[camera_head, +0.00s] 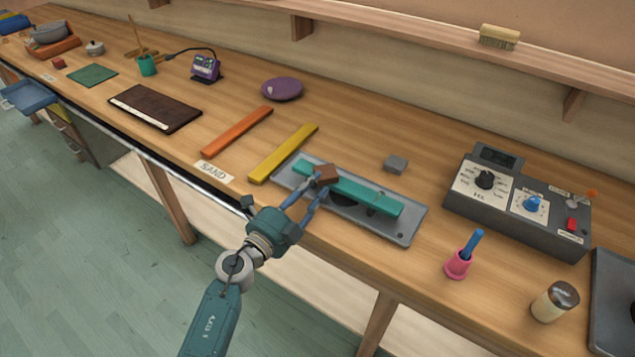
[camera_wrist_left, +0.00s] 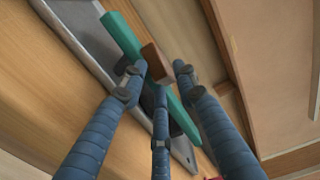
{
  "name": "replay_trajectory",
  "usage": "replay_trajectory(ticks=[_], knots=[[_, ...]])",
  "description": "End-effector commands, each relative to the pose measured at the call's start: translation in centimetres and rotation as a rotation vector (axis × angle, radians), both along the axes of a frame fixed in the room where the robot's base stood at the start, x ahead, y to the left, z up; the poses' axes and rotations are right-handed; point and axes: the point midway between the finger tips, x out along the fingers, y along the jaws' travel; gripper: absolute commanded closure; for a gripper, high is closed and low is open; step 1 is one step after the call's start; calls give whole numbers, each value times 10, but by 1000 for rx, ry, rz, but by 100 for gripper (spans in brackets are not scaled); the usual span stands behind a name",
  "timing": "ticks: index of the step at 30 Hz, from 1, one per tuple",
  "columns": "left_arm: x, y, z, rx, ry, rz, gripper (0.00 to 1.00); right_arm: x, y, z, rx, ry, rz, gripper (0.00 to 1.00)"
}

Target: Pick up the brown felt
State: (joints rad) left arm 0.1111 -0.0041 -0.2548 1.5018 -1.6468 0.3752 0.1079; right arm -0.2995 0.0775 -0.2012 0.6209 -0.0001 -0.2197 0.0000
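The brown felt (camera_head: 327,175) is a small brown block resting on the teal bar (camera_head: 370,197), near the bar's left part. My left gripper (camera_head: 318,184) is close by on its near side, its blue fingers spread. In the left wrist view the felt (camera_wrist_left: 154,61) shows between and just beyond the fingertips (camera_wrist_left: 158,78). The fingers are apart, and I see no clear grip on the felt. Its near edge is partly hidden by the fingers. My right gripper is not in view.
The teal bar lies over a grey tray (camera_head: 405,233). A yellow bar (camera_head: 284,153) and an orange bar (camera_head: 237,130) lie to the left. A small grey block (camera_head: 396,164) is behind.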

Motion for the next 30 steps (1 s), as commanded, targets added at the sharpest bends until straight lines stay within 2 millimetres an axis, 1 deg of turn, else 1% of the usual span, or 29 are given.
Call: replay_trajectory(ticks=[3,11,20,30], knots=[[3,-3,0,0,1,-1,70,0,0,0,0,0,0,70],[3,-3,0,0,0,-1,70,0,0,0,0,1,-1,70],[3,-3,-1,1,1,0,99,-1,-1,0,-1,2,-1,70],[3,-3,-1,1,2,-1,100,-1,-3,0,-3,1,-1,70]])
